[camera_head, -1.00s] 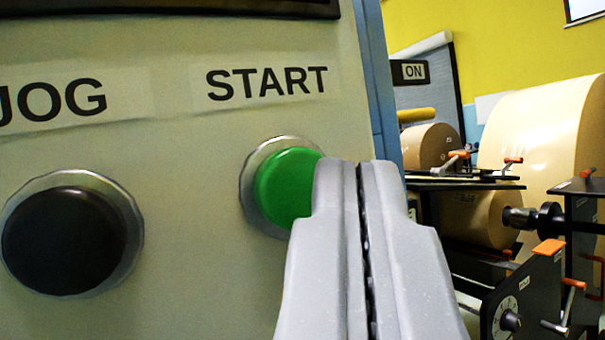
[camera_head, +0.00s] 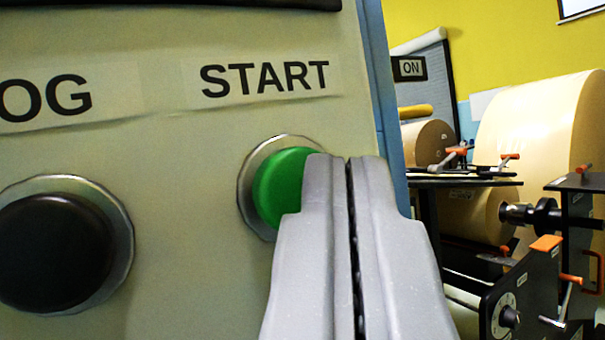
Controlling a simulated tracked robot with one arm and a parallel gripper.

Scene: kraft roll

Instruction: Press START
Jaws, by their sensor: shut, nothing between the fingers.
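The green START button (camera_head: 279,186) sits in a metal ring on the beige control panel (camera_head: 170,240), under the printed START label (camera_head: 265,78). My gripper (camera_head: 345,165) is shut and empty. Its fingertips overlap the right part of the green button in the picture and hide that part. I cannot tell whether the fingertips touch the button.
A black button (camera_head: 55,252) under the JOG label (camera_head: 45,98) is to the left on the same panel. Right of the panel's blue edge stand a machine with a large kraft paper roll (camera_head: 535,130), orange-handled levers and an ON sign (camera_head: 410,68).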

